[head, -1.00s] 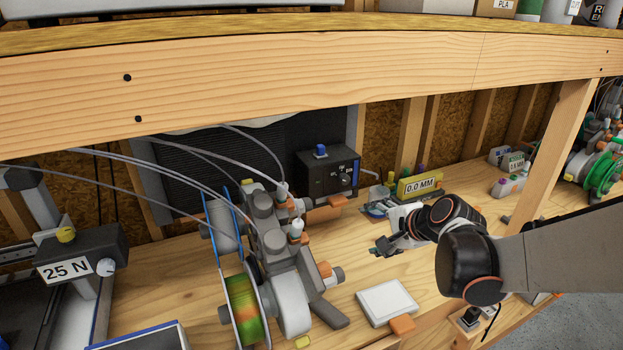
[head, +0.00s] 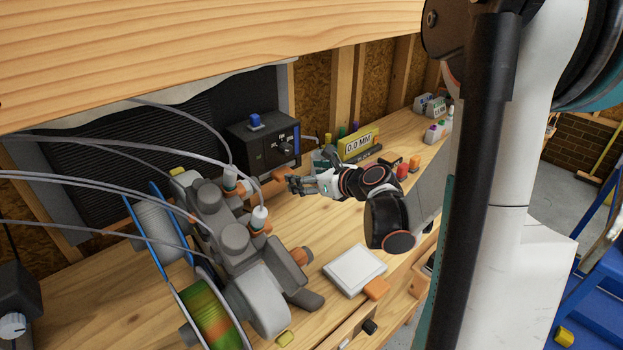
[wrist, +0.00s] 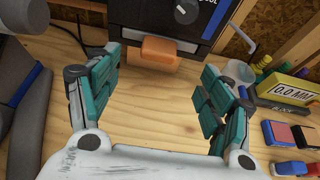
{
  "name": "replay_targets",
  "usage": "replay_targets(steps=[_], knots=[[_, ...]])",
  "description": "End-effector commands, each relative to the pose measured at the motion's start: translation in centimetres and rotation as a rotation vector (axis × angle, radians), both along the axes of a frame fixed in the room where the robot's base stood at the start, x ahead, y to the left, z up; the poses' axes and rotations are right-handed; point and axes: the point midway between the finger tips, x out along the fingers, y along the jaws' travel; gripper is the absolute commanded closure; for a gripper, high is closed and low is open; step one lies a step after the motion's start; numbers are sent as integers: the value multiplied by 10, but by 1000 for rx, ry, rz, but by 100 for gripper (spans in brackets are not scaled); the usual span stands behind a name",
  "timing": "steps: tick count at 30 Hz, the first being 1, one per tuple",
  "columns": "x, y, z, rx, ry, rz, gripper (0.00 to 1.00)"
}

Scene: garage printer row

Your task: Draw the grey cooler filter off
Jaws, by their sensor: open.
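A black box (head: 265,143) with a blue top button and a knob stands at the back of the bench. In the wrist view its front (wrist: 165,18) shows part of a label ending in "OOL". I cannot tell how much of the grey filter this edge is. My gripper (wrist: 160,88) is open and empty, its teal-padded fingers on either side of the line to the tab, apart from it. In the head view my gripper (head: 291,184) is just right of the tab.
A grey spool machine (head: 235,240) with tubes stands close at left. A yellow "0.0 MM" gauge (head: 358,144) and red and blue blocks (wrist: 290,135) are at right. A white pad (head: 354,269) lies in front. Bare bench lies between the fingers.

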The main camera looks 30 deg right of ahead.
Motion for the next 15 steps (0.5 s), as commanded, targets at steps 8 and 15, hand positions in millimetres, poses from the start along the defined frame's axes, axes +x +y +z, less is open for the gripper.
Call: replay_targets(steps=[8, 15], knots=[[35, 7, -16, -2, 1, 3, 27], [65, 13, -28, -2, 0, 3, 27]])
